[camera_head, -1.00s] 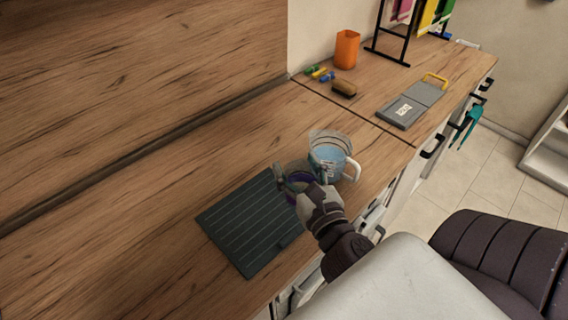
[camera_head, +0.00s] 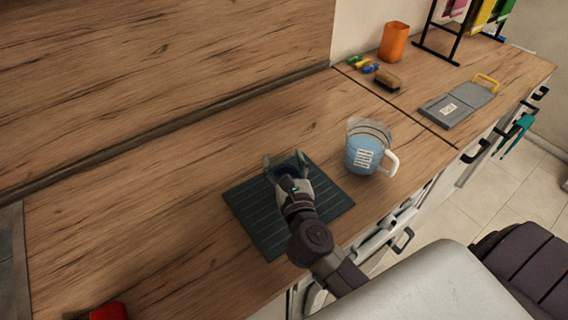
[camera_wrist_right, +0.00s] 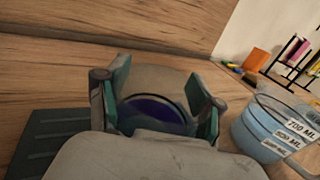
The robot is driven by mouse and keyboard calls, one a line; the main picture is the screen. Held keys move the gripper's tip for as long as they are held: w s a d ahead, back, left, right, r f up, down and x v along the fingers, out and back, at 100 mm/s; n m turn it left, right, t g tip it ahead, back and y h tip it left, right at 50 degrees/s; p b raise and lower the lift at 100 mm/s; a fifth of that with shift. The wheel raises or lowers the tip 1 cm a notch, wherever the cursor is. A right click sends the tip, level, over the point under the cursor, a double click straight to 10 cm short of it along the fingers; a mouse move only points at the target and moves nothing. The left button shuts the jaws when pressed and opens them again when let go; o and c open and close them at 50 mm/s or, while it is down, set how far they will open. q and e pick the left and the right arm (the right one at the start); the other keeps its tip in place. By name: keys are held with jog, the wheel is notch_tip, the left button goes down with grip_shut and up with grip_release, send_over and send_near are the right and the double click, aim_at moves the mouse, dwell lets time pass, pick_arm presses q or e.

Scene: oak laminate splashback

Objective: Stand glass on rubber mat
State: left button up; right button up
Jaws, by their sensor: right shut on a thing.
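The rubber mat (camera_head: 262,232) is a dark, ribbed rectangle lying flat on the wooden worktop. It also shows at the left of the right wrist view (camera_wrist_right: 45,140). My right gripper (camera_head: 285,163) is at the mat's far edge in the head view. It is shut on the glass (camera_wrist_right: 155,112), whose round, dark purple-blue part shows between the fingers in the right wrist view. The fingers and hand hide most of the glass, so I cannot tell whether its base touches anything. My left gripper is not in view.
A jug of blue liquid (camera_head: 362,154) with a white handle stands close to the mat's right. Farther right are a brush (camera_head: 388,80), an orange cup (camera_head: 393,42), a grey board (camera_head: 448,110) and a rack (camera_head: 455,35).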

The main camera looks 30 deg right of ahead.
jog(key=shift+f, duration=0.25)
jog(key=shift+f, duration=0.2)
jog(key=o, duration=1.7)
